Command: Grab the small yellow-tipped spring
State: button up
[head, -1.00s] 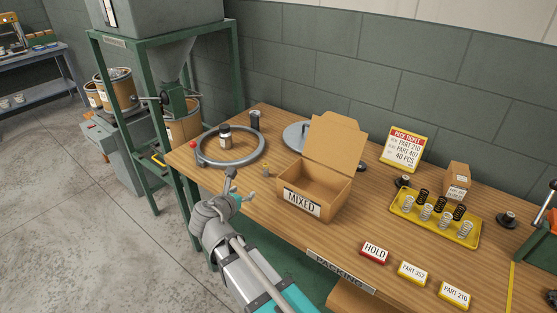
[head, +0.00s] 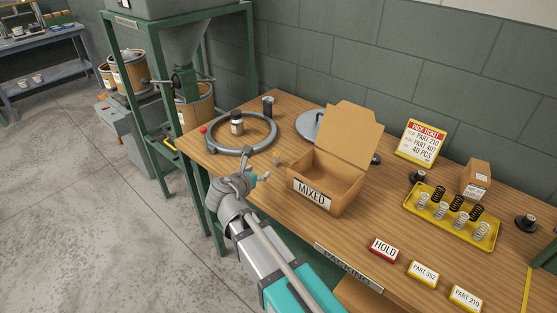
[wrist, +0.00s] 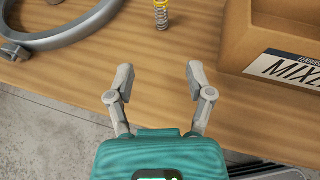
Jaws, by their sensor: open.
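The small yellow-tipped spring (wrist: 161,14) stands on the wooden bench at the top edge of the wrist view, its yellow end up and partly cut off. In the head view it is a tiny shape (head: 277,161) left of the MIXED box. My gripper (wrist: 159,78) is open and empty, its two fingers spread wide. The spring is ahead of the fingertips, roughly in line with the gap between them and apart from both. In the head view my gripper (head: 252,178) is over the front edge of the bench, left of the box.
The open cardboard MIXED box (head: 326,184) stands right of the spring. A yellow tray (head: 447,229) with several springs is farther right. Bench between ring and box is mostly clear.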

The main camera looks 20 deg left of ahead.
aim_at(275, 162)
jog(key=b+x, duration=0.2)
jog(key=x, duration=0.5)
jog(key=shift+w+f+b, duration=0.15)
jog(key=shift+w+b, duration=0.1)
jog(key=shift+b, duration=0.05)
jog(key=shift+b+x, duration=1.1)
jog(key=shift+x, duration=1.5)
jog(key=shift+d, duration=0.15)
jog(key=shift+s, duration=0.1)
grip_shut()
